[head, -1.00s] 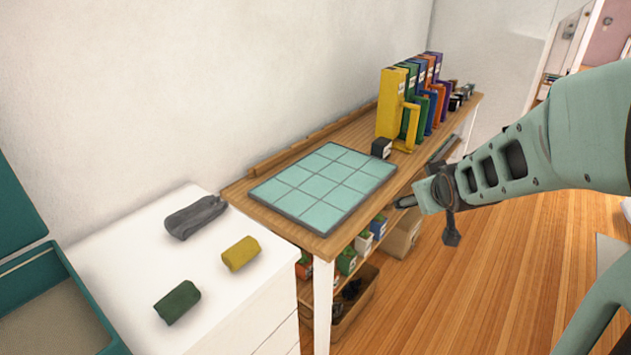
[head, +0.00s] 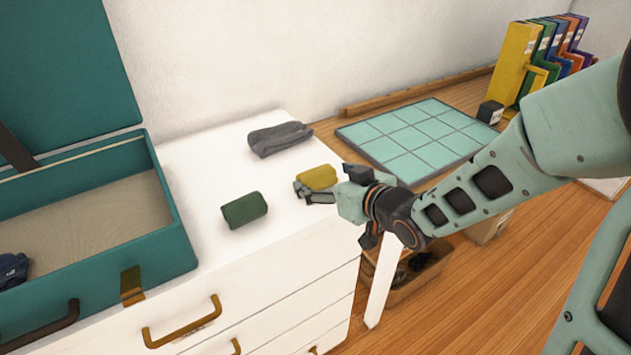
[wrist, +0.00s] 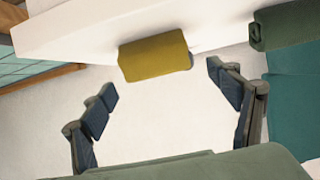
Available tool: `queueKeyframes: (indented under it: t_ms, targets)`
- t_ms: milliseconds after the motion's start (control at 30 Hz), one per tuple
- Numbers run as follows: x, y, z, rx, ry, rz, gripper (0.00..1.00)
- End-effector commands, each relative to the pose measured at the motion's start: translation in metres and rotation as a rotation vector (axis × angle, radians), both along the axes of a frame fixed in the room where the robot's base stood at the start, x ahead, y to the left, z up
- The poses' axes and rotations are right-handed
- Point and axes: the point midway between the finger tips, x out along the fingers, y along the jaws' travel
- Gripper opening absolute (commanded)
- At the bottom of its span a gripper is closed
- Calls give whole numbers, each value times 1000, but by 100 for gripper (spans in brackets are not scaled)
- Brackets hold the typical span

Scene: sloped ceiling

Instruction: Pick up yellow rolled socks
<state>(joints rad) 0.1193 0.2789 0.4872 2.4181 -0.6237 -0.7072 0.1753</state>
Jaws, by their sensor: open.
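The yellow rolled socks (head: 318,177) lie on top of the white dresser, near its right edge. My gripper (head: 312,193) is close beside them on the near side, and its fingers overlap their lower left part in the head view. In the wrist view, the yellow rolled socks (wrist: 153,56) appear beyond the two spread fingertips, roughly centred between them. My gripper (wrist: 160,82) is open with nothing between its fingers. Whether a finger touches the socks cannot be told.
A green roll (head: 244,209) and a grey pouch (head: 279,138) lie on the white dresser (head: 190,165). An open teal suitcase (head: 165,225) stands at left. A wooden table with a teal grid board (head: 415,135) and several binders (head: 512,62) is at right.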

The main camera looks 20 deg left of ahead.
Motion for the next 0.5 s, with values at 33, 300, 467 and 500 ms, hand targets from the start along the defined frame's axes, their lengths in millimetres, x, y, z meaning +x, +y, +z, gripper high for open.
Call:
queueKeyframes:
  t_ms: [33,300,467,500]
  targets:
    - [2,4,-3,2,2,1,82]
    - [19,20,-15,1,3,1,82]
    - [33,34,-23,1,1,1,82]
    - [35,36,-24,0,1,0,82]
